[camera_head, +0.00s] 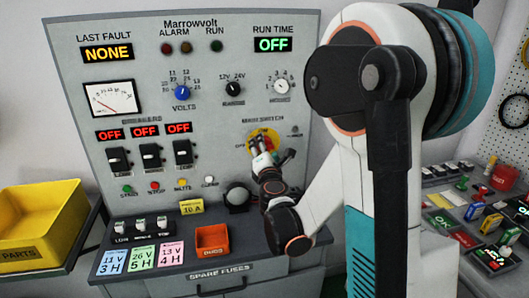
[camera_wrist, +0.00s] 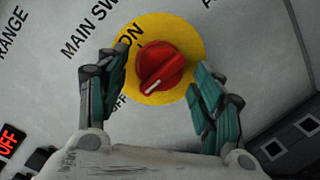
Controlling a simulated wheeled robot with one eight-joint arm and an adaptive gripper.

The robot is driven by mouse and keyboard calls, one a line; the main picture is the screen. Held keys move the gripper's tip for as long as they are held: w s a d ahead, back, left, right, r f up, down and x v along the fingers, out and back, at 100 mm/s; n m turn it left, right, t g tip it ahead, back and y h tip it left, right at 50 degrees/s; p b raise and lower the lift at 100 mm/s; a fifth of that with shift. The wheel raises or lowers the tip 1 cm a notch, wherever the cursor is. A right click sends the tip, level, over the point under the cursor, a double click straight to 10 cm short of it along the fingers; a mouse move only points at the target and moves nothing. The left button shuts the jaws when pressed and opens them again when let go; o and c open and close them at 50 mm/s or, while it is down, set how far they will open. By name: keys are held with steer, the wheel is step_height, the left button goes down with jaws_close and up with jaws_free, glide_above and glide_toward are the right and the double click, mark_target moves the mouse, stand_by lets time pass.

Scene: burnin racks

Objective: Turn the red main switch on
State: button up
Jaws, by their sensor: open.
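The red main switch (camera_wrist: 159,66) is a round knob with a raised grip and a white pointer line, on a yellow disc (camera_wrist: 188,30) on the grey panel. In the wrist view its white line points to the lower left, toward the OFF label; the ON label is at the disc's upper left. My gripper (camera_wrist: 163,80) is open, with one finger on each side of the knob and visible gaps to it. In the head view, my gripper (camera_head: 268,158) is at the yellow disc (camera_head: 256,139) and hides most of the knob.
The panel (camera_head: 215,100) shows NONE as last fault and OFF as run time. Three breakers (camera_head: 150,155) below read OFF. An orange DUDS bin (camera_head: 212,240) and coloured cards (camera_head: 142,257) are on the ledge. A yellow PARTS bin (camera_head: 40,220) is at the left, a cluttered bench (camera_head: 465,215) at the right.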

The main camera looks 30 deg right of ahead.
steer(key=shift+w, duration=0.1)
steer(key=c, duration=1.1)
steer(key=shift+o, duration=0.2)
steer(key=shift+m, duration=0.3)
steer(key=shift+d+r+m+g+y+p, duration=0.15)
steer(key=shift+m+y, duration=0.3)
steer(key=shift+m, duration=2.15)
steer(key=shift+r+m+g+y+p, duration=0.1)
steer(key=shift+m+y+p, duration=0.3)
steer(key=shift+m, duration=2.2)
steer(key=shift+d+r+m+g+y+p, duration=0.1)
steer(key=shift+m+y, duration=0.45)
steer(key=shift+m, duration=2.05)
